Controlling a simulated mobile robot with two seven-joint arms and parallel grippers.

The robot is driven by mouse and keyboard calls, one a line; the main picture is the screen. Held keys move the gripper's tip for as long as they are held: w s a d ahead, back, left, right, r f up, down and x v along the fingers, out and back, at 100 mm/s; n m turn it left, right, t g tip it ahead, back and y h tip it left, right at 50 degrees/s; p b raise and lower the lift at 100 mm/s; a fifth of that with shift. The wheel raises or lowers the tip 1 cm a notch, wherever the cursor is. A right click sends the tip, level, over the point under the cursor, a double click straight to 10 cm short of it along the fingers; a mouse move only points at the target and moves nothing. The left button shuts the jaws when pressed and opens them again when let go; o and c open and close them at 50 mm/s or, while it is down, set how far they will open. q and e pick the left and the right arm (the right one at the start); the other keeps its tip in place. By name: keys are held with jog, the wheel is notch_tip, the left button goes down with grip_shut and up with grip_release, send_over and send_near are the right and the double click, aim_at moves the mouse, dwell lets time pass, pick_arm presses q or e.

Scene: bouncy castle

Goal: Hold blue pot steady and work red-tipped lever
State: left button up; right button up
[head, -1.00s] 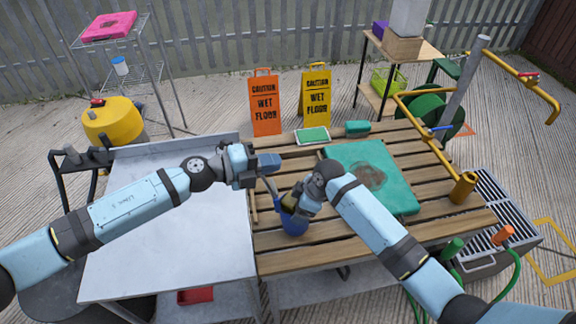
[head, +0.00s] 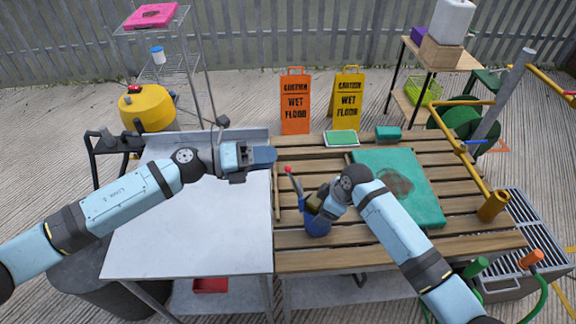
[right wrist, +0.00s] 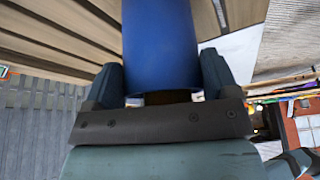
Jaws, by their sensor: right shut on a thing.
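The blue pot (head: 318,226) stands on the slatted wooden table. A lever (head: 297,185) with a red tip (head: 289,169) sticks up from it, leaning left. My right gripper (head: 325,203) is shut on the pot; in the right wrist view the blue pot (right wrist: 160,50) sits between its two fingers. My left gripper (head: 264,157) is just left of the red tip, apart from it and pointing right. Its finger gap does not show clearly. The arm hides part of the pot's right side.
A grey metal table (head: 190,235) adjoins on the left. A green mat (head: 425,200) lies right of the pot, partly under my right arm. A green-screened tablet (head: 341,138) and a teal block (head: 388,133) lie at the back. A yellow pipe (head: 475,170) borders the right.

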aim_at(289, 172)
pick_arm(q)
jog(key=a+f+m, duration=0.6)
jog(key=f+m, duration=0.1)
jog(key=m, duration=0.4)
jog(key=shift+t+h, duration=0.4)
jog(key=x, duration=1.1)
jog(key=shift+s+d+f, duration=0.15)
jog(key=shift+d+f, duration=0.05)
grip_shut()
